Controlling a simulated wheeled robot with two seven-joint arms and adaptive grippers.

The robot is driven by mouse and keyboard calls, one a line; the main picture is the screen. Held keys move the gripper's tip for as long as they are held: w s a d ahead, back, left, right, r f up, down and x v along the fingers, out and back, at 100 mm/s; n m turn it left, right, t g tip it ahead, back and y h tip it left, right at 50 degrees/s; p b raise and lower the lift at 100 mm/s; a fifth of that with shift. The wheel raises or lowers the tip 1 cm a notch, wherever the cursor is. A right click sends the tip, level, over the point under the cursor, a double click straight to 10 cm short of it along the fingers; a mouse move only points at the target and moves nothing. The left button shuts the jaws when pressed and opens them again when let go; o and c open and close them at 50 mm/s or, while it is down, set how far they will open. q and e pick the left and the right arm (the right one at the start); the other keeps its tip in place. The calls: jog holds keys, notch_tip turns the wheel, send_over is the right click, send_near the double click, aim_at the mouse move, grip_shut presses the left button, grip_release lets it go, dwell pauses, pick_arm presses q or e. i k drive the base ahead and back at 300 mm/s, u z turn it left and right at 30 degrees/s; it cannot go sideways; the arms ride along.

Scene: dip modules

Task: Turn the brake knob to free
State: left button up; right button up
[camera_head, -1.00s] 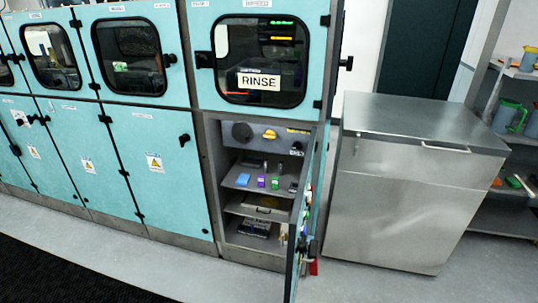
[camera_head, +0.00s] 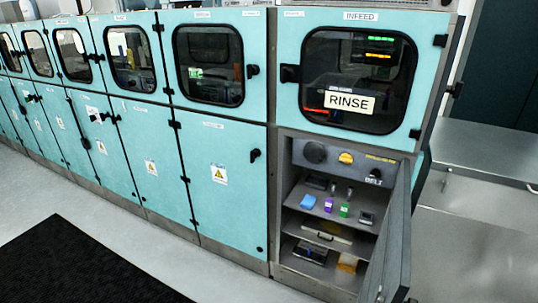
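The open lower compartment under the window with the RINSE sign has a grey control panel (camera_head: 326,160) along its top. On the panel are a round dark knob (camera_head: 315,152) at the left, a yellow knob (camera_head: 346,158) in the middle and a small black knob (camera_head: 375,173) at the right, above a label that seems to read BELT. The markings and the knobs' settings are too small to read, so I cannot tell which one is the brake knob. Neither of my grippers is in view.
The compartment's door (camera_head: 393,240) stands open at the right and partly covers that side. Shelves inside hold a blue item (camera_head: 308,202), a purple one (camera_head: 328,205) and a green one (camera_head: 344,210). A steel cabinet (camera_head: 480,160) stands at the right. Grey floor in front is clear, with a black mat (camera_head: 80,265).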

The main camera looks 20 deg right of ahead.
aim_at(345, 157)
jog(key=u, duration=0.55)
jog(key=i, duration=1.55)
jog(key=z, duration=0.9)
jog(key=i, duration=0.75)
jog(key=z, duration=0.7)
